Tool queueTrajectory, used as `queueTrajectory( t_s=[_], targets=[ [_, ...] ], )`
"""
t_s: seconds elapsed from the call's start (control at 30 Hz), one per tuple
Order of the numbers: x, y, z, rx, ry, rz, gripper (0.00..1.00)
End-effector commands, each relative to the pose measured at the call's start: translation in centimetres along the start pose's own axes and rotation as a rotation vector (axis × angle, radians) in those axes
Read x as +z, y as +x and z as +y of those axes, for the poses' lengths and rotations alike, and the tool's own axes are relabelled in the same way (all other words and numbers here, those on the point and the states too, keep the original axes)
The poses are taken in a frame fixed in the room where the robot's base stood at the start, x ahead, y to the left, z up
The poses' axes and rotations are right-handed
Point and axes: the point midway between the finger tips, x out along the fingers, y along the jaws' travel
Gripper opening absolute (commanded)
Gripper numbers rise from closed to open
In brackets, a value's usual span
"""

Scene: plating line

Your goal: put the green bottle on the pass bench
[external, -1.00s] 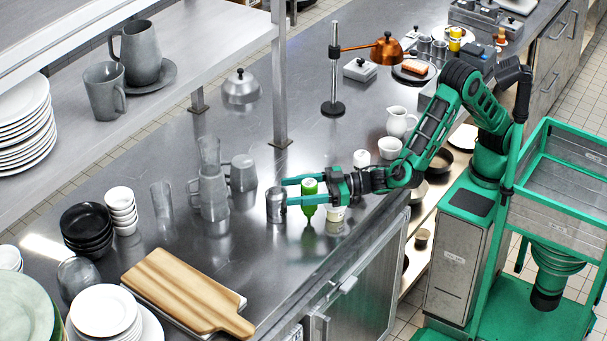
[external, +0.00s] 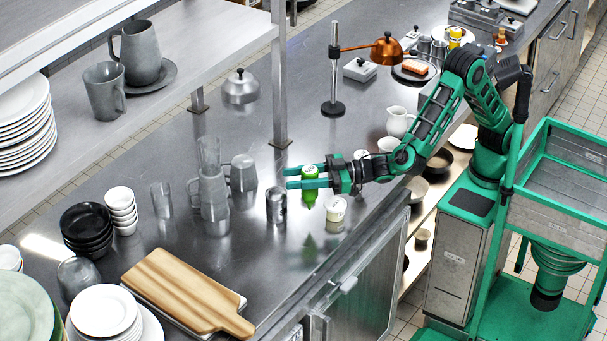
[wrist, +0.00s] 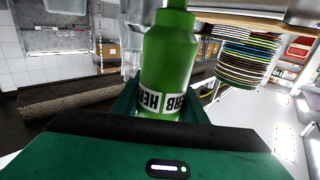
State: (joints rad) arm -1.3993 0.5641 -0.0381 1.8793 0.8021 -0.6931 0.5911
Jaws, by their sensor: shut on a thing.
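The green bottle (external: 310,187) is between the fingers of my gripper (external: 296,177), which is shut on it. It is held above the steel bench (external: 290,280), with its reflection on the bench top below. In the wrist view the bottle (wrist: 168,60) stands between the fingers, with a white label whose letters appear inverted. Part of the bottle is hidden by the fingers. I cannot tell from a label which surface is the pass bench.
A dark metal tumbler (external: 276,205) stands just left of the bottle and a white tub (external: 336,209) just right. Glassware (external: 213,190), a wooden board (external: 185,290) and a lamp stand (external: 334,75) are on the bench. A shelf post (external: 280,80) rises behind. Bare steel shows in front.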

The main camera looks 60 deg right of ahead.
Motion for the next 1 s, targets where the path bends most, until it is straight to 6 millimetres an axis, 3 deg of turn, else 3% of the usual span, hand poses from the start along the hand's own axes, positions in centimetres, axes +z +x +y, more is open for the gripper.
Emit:
queueTrajectory(
  t_s=[0.03,0.3,0.53,0.73,0.87,1.0],
  targets=[
    [-0.4,-0.7,-1.4,-0.009,0.003,-0.002,0.28],
    [-3.9,-3.8,-6.1,-0.008,0.003,-0.001,0.28],
    [-5.7,-5.5,-8.8,-0.006,0.002,-0.002,0.28],
    [-6.0,-6.4,-11.1,-0.033,-0.001,-0.007,0.28],
    [-5.2,-7.4,-15.1,-0.111,-0.008,-0.013,0.28],
    [-3.7,-9.4,-21.4,-0.241,-0.015,-0.022,0.28]
  ],
)
